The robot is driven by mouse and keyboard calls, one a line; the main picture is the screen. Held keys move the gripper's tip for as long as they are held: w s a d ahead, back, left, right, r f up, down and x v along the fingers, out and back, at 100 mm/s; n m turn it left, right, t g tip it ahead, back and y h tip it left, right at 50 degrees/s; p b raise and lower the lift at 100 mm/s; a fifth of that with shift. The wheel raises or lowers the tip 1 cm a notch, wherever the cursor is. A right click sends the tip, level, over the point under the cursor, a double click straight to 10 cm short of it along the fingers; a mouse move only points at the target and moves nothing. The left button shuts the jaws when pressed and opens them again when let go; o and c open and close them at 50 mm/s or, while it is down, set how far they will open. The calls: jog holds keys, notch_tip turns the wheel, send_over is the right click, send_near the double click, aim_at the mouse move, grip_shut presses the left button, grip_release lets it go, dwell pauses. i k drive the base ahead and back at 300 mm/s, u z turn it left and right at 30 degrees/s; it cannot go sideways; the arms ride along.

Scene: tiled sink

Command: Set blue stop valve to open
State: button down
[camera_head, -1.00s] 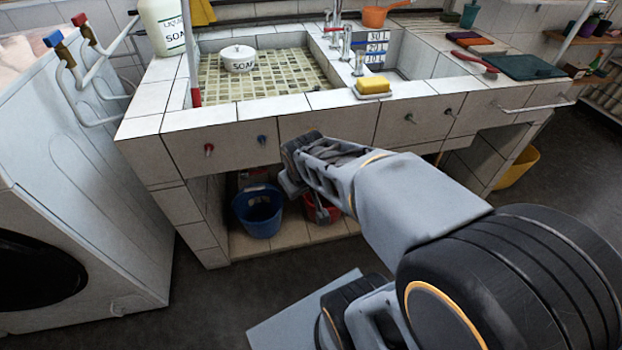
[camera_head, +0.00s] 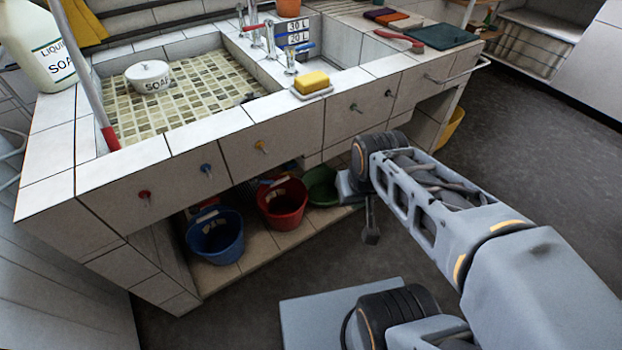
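A small blue knob (camera_head: 206,169) sits on the sink's tiled front, between a red knob (camera_head: 145,195) and a yellow knob (camera_head: 261,147). I cannot tell its setting at this size. My gripper (camera_head: 370,234) hangs pointing down in front of the sink's right half, well to the right of the blue knob and touching nothing visible. Its fingers are small and mostly seen from the side, so I cannot tell whether they are open. Nothing is visibly held.
Blue (camera_head: 215,238), red (camera_head: 283,205) and green (camera_head: 322,187) tubs stand under the sink. A red-ended pole (camera_head: 110,138) rises at the left. Floor in front is open.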

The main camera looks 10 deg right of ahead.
aim_at(255, 181)
jog(key=z, duration=0.55)
jog(key=k, duration=0.95)
jog(key=u, duration=1.6)
jog(key=i, duration=0.5)
jog(key=z, duration=0.05)
